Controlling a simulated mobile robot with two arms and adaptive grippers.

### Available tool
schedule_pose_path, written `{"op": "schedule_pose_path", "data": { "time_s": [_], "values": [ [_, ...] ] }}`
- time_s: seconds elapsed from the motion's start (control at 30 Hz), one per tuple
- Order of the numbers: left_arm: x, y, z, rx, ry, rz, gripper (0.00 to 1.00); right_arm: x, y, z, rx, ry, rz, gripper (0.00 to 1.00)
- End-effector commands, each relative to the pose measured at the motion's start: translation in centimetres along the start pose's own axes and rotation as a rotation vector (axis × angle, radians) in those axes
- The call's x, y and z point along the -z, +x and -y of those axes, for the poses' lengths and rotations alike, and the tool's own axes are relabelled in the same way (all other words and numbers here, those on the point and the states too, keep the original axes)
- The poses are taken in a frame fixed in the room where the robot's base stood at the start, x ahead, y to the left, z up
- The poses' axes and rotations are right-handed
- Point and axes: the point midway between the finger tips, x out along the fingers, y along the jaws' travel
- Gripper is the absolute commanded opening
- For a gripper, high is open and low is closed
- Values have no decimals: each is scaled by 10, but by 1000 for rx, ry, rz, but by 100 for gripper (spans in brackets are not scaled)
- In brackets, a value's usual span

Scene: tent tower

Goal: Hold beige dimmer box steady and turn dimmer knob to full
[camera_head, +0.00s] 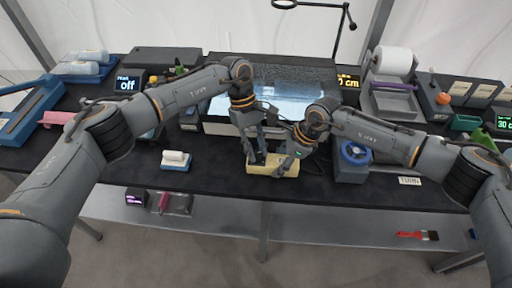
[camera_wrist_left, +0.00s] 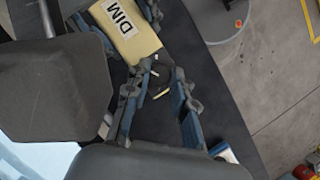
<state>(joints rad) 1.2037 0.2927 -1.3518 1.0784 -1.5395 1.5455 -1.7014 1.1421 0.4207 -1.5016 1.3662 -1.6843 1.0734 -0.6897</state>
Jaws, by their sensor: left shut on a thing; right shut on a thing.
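The beige dimmer box (camera_head: 290,168) lies near the front edge of the black table in the head view. In the left wrist view the box (camera_wrist_left: 140,42) shows a white DIM label at the top. My left gripper (camera_head: 257,158) points down at the left part of the box, its fingers (camera_wrist_left: 158,92) around the dark knob area. The knob is mostly hidden between them; a small pale mark shows there. My right gripper (camera_head: 281,164) is shut on the right part of the box, with a finger on either side of it. The knob's setting cannot be read.
A white block on a blue base (camera_head: 175,161) stands left of the box. A grey unit with a blue handwheel (camera_head: 355,153) stands to the right. A lit chamber (camera_head: 290,104) is behind. A lower shelf holds a red brush (camera_head: 418,235).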

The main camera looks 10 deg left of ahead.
Motion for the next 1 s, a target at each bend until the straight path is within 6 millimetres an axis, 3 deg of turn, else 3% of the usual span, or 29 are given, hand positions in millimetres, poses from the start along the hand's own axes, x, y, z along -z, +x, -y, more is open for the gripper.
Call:
{"op": "schedule_pose_path", "data": {
  "time_s": [0.23, 0.27, 0.37, 0.77, 1.0],
  "values": [
    [1, 0, 0, 0, -3, -3, 0, 0, 0, -1, -2, -1, 0, 13],
    [1, 0, 0, 0, -3, -3, 28, 0, 0, -1, -2, -1, 0, 13],
    [1, 0, 0, 0, -3, -2, 48, 0, 0, -1, -2, -1, 0, 13],
    [1, -7, 0, -1, -3, -2, 48, 0, 0, 0, -1, 0, 0, 13],
    [1, -52, -1, -3, -3, -4, 48, 0, 0, 0, 0, 0, 0, 13]
  ]
}}
